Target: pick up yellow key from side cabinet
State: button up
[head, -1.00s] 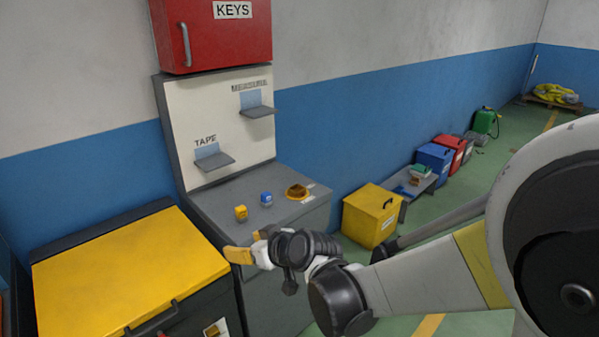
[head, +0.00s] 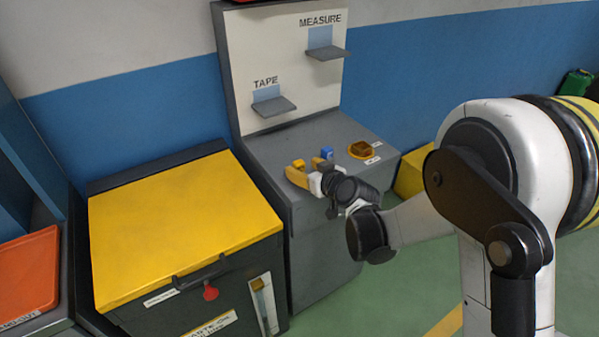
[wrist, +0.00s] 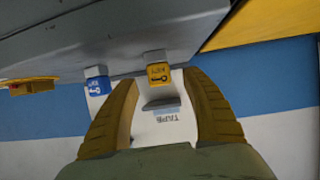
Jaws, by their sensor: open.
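The yellow key (head: 299,163), a small yellow block-like piece, is on the top of the grey side cabinet (head: 296,139), near its front left. A blue key (head: 327,153) stands to its right. My gripper (head: 305,172) is at the cabinet's front edge, beside the yellow key, and partly covers it in the head view. In the wrist view my gripper (wrist: 160,80) is open, with a yellow finger on each side of the yellow key (wrist: 157,73). The blue key (wrist: 97,84) is outside the left finger. Contact with the key cannot be made out.
TAPE (head: 273,106) and MEASURE (head: 326,53) shelves stick out from the back panel. A yellow-lidded chest (head: 180,225) stands at left, an orange tray (head: 28,275) beyond it.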

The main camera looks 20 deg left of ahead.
aim_at(301, 167)
jog(key=x, duration=0.3)
jog(key=shift+f+b, duration=0.1)
jog(key=shift+b, duration=0.25)
jog(key=c, duration=1.2)
jog(key=shift+r, duration=0.2)
